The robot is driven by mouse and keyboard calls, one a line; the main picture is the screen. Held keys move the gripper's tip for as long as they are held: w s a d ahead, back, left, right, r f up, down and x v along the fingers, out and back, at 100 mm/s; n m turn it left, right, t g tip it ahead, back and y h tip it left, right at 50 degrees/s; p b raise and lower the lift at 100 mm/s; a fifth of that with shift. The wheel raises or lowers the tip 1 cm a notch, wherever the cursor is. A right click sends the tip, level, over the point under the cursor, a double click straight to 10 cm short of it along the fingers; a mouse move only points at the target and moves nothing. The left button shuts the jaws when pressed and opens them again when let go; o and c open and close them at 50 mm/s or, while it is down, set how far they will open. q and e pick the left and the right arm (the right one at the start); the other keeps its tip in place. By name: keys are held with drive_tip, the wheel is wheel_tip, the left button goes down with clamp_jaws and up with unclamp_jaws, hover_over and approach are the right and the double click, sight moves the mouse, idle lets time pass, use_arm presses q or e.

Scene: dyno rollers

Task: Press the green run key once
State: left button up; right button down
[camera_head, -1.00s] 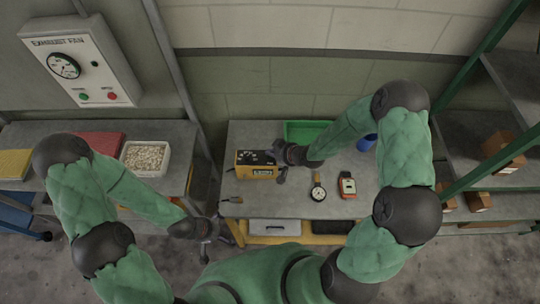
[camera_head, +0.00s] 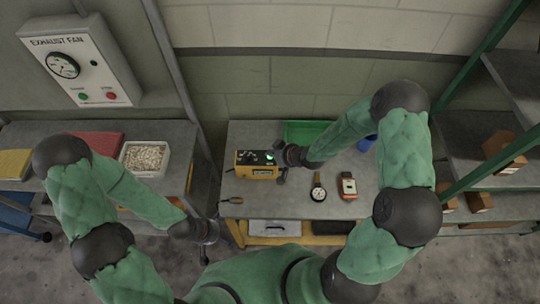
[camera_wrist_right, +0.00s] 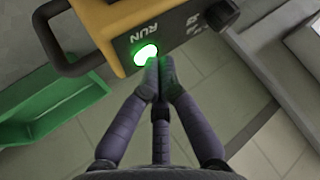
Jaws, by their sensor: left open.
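The yellow control box (camera_head: 243,172) stands on the middle bench, and its handle and RUN label also show in the right wrist view (camera_wrist_right: 100,22). Its green run key (camera_wrist_right: 145,53) is lit bright green; the glow also shows in the head view (camera_head: 270,157). My right gripper (camera_wrist_right: 160,62) is shut, with its fingertips together right beside the lit key. I cannot tell whether they touch it. In the head view the right gripper (camera_head: 282,174) is at the box's right end. My left gripper (camera_head: 207,240) is open, low in front of the gap between the benches.
A green tray (camera_head: 305,131) lies behind my right forearm. A round gauge (camera_head: 318,194) and a red meter (camera_head: 347,187) lie right of the box. A tray of pale pieces (camera_head: 146,157) stands on the left bench. An exhaust fan panel (camera_head: 85,62) hangs on the wall.

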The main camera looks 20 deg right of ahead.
drive_tip(key=shift+r, duration=0.1)
drive_tip(key=shift+r+p, duration=0.55)
drive_tip(key=shift+r, duration=0.15)
drive_tip(key=shift+r+p, duration=1.95)
drive_tip(key=shift+r, duration=0.55)
